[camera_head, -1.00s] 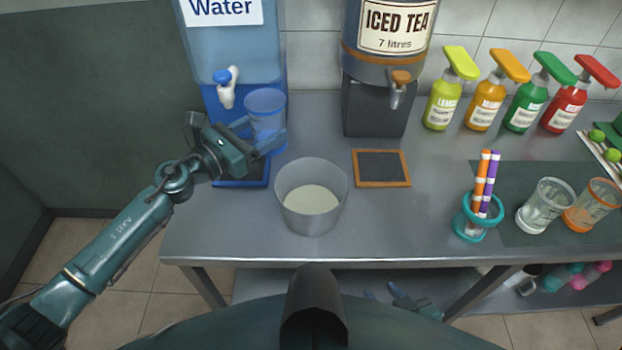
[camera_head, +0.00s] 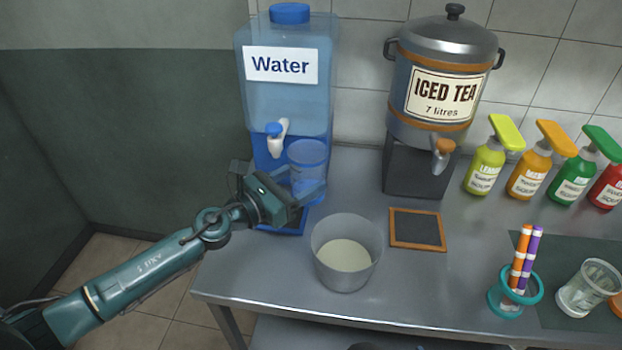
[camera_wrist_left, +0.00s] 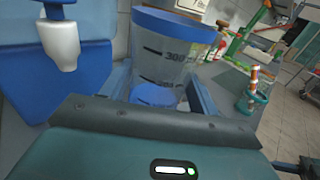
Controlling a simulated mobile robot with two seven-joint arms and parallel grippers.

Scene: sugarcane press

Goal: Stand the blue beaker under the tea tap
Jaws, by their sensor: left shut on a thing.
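The blue beaker (camera_head: 308,159) is clear with a blue rim and is upright in my left gripper (camera_head: 306,190), in front of the water dispenser. My left gripper is shut on it, a finger on each side. In the left wrist view the beaker (camera_wrist_left: 172,62) shows its dark volume marks and looks empty of drink; the gripper (camera_wrist_left: 160,100) is around its lower part. The tea tap (camera_head: 442,153), with an orange top, sticks out from the iced tea urn (camera_head: 440,60), to the right of the beaker. My right gripper is out of view.
The water dispenser (camera_head: 285,110) has a white tap (camera_head: 278,138) and a blue tray (camera_head: 284,222). A grey tub (camera_head: 345,235) stands in front. A wood-framed slate (camera_head: 417,229) lies before the urn. Syrup bottles (camera_head: 485,168), a straw holder (camera_head: 515,295) and a glass (camera_head: 588,288) are right.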

